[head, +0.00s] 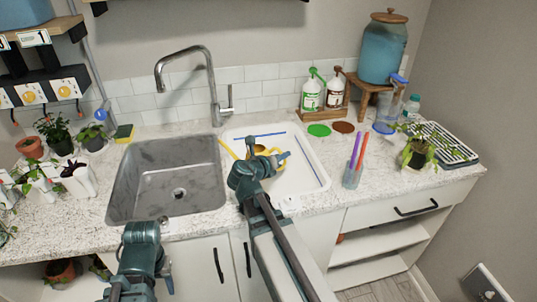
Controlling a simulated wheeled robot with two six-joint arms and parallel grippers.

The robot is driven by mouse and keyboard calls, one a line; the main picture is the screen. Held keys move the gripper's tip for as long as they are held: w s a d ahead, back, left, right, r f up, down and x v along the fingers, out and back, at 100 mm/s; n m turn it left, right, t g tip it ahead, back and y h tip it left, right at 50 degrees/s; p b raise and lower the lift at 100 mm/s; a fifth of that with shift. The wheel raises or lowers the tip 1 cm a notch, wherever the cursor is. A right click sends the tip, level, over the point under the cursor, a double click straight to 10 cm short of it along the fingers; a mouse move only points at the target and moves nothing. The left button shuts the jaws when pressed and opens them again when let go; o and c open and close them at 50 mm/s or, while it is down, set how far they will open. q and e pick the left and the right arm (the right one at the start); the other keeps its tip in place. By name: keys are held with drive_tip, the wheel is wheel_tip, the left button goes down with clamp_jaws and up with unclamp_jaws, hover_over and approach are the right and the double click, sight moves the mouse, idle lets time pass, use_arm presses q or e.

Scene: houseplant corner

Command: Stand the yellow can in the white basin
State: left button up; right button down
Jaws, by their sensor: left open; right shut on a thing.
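The yellow can (229,149) is in the white basin area, mostly hidden behind my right gripper; a thin yellow part sticks out to the left and a curved yellow part shows above the gripper. The white basin (311,172) is right of the grey sink, with blue lines on its back and right sides. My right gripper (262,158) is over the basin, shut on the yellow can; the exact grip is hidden. I cannot tell whether the can touches the basin floor. My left gripper (150,262) is open and empty, low in front of the counter.
The grey sink (165,170) and its tall tap (212,85) lie left of the basin. Potted plants (60,138) crowd the left end.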

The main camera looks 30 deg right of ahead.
drive_tip(key=w+d+f+b, duration=0.1)
drive_tip(key=w+d, duration=0.7)
drive_tip(key=w, duration=0.3)
drive_tip(key=shift+w+f, duration=0.15)
drive_tip(key=shift+w, duration=0.15)
drive_tip(key=shift+w, duration=0.1)
drive_tip(key=f+b, duration=0.2)
drive_tip(key=w+f+b, duration=0.1)
drive_tip(key=shift+d+f+b, duration=0.3)
drive_tip(key=shift+f+b, duration=0.05)
drive_tip(key=shift+b, duration=0.05)
drive_tip(key=shift+f, duration=0.2)
drive_tip(key=c, duration=0.9)
unclamp_jaws()
drive_tip(key=shift+r, duration=0.1)
drive_tip(key=shift+r, duration=0.1)
